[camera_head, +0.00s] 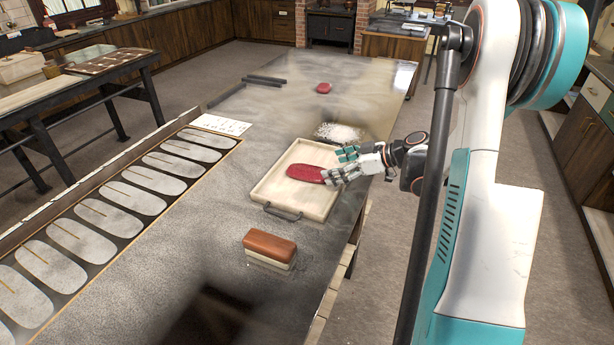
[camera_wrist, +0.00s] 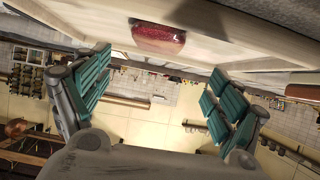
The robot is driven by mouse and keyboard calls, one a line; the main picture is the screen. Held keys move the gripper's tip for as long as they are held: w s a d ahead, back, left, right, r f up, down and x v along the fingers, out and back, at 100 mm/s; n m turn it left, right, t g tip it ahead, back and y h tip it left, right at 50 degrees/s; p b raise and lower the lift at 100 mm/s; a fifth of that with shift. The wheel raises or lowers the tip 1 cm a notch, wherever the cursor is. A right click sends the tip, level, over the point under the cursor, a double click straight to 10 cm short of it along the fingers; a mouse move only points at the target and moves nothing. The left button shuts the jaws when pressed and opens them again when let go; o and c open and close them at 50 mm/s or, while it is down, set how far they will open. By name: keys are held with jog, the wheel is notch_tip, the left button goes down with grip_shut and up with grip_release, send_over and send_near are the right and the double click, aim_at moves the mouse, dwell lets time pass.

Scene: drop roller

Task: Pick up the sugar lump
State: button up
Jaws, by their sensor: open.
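A glossy red lump (camera_head: 305,173), most likely the sugar lump, lies in a shallow pale wooden tray (camera_head: 268,194) on the long worktop. My gripper (camera_head: 343,165) is open at the tray's right side, its lower finger close to or overlapping the lump's right end. I cannot tell whether they touch. In the wrist view, the red lump (camera_wrist: 157,40) sits ahead, between the lines of the two spread green-padded fingers, with nothing between the pads. The tray (camera_wrist: 235,52) spans the top of that view.
A brown-topped block (camera_head: 270,246) stands in front of the tray. A white granular pile (camera_head: 338,132) lies behind it. A smaller red piece (camera_head: 324,88) and dark bars (camera_head: 265,80) are farther back. A rack of pale oval plates (camera_head: 108,194) lines the left.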

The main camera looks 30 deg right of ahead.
aim_at(310, 172)
jog(key=shift+x, duration=1.5)
jog(key=x, duration=0.1)
jog(key=b+x, duration=0.2)
jog(key=x, duration=0.1)
jog(key=shift+w+d+f, duration=0.1)
jog(key=shift+d+f, duration=0.2)
jog(key=shift+w+a+f, duration=0.1)
jog(key=shift+w+a, duration=0.15)
jog(key=shift+o, duration=0.2)
jog(key=shift+s, duration=0.2)
jog(key=c, duration=1.7)
